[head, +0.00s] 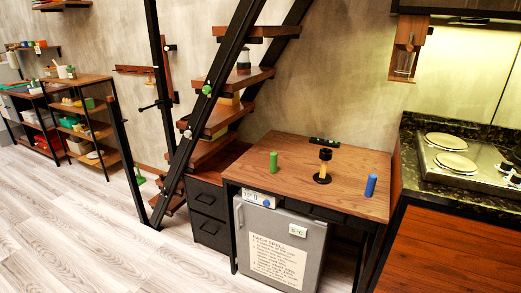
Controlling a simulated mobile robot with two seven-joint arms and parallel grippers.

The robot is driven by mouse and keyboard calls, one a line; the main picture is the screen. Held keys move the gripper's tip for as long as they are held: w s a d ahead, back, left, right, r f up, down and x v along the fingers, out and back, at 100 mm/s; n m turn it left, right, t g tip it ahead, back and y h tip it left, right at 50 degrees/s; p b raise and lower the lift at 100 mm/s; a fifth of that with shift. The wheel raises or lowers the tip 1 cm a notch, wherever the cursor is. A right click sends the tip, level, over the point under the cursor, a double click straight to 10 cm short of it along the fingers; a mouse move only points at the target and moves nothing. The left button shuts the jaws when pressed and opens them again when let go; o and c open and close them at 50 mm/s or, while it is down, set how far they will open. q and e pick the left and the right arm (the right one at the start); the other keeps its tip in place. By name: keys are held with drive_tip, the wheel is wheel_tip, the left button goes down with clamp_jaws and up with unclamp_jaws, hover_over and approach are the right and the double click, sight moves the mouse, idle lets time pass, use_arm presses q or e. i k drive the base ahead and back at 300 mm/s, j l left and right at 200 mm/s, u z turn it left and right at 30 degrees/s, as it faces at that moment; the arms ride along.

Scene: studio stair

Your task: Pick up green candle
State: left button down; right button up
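The green candle (273,162) is a short green cylinder. It stands upright on the wooden desk (300,184), towards the left part of its top. A blue candle (370,186) stands upright near the desk's right edge. Between them is a black and yellow stand-like object (323,167) with a round dark base. Neither of my grippers shows in the head view.
A small grey fridge (282,247) with a paper sign sits under the desk. Wooden stairs (218,119) with black rails rise left of the desk. A counter with a hob (465,158) stands at right. The floor (75,225) at left is clear.

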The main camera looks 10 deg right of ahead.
sight(274, 155)
drive_tip(key=i+j+z, duration=0.15)
drive_tip(key=i+j, duration=0.25)
drive_tip(key=i+j+z, duration=0.15)
drive_tip(key=i+j, duration=0.35)
drive_tip(key=i+j+z, duration=0.1)
drive_tip(key=i+j, duration=0.35)
drive_tip(key=i+j+z, duration=0.15)
drive_tip(key=i+j, duration=0.25)
drive_tip(key=j, duration=0.2)
